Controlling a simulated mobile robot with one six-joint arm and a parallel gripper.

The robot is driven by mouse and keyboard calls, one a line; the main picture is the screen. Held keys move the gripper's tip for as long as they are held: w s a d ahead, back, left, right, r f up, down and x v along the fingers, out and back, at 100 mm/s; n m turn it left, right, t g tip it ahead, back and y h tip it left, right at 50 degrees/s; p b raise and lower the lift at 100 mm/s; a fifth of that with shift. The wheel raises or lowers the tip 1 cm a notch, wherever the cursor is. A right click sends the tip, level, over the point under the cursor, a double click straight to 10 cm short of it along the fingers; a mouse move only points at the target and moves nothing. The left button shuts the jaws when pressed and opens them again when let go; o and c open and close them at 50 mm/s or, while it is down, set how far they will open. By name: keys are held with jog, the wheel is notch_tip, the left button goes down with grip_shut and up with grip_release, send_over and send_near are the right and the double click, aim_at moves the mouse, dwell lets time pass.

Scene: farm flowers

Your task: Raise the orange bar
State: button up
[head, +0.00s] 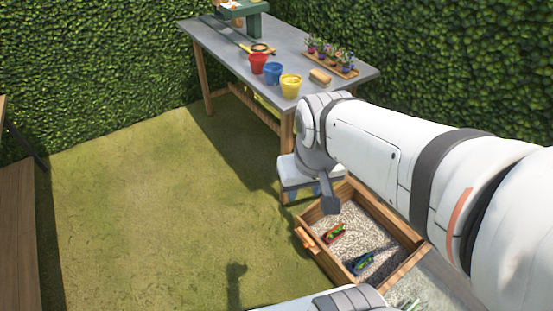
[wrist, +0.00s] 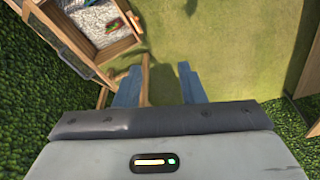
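A short orange bar (head: 305,238) is on the left end of a wooden sand-filled box (head: 328,262) in the head view. The box also shows at the upper left of the wrist view (wrist: 112,48).
Red (head: 258,64), blue (head: 273,74) and yellow (head: 290,86) pots, a brush (head: 320,76) and a tray of potted flowers (head: 352,73) are on the grey table (head: 222,42). A red-and-green item (head: 335,233) and a blue-and-green item (head: 360,263) lie on the sand. Grass (head: 140,210) is clear at left.

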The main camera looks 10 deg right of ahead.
aim_at(304, 239)
jog(key=shift+s+r, duration=0.1)
jog(key=shift+s, duration=0.1)
jog(key=shift+o, duration=0.2)
jog(key=shift+a, duration=0.1)
jog(key=shift+o, duration=0.4)
jog(key=shift+w+f, duration=0.15)
jog(key=shift+f, duration=0.05)
jog(key=w+d+f+n+g+h+b, duration=0.3)
jog(key=w+f+b, duration=0.4)
jog(key=f, duration=0.7)
jog(key=w+d+f+n+g+h+b, duration=0.15)
jog(key=w+f+n+h+b, duration=0.45)
jog(key=f, duration=0.9)
jog(key=w+d+f+n+g+h+b, duration=0.1)
jog(key=w+d+f+g+h+b, duration=0.15)
jog(key=w+f+b, duration=0.85)
notch_tip(304, 239, down, 45)
jog(key=n+t+h+b, duration=0.5)
jog(key=n+t+b, duration=0.6)
jog(key=n+b, duration=0.1)
jog(key=b+x, duration=0.2)
jog(key=x, duration=0.5)
jog(key=shift+s, duration=0.2)
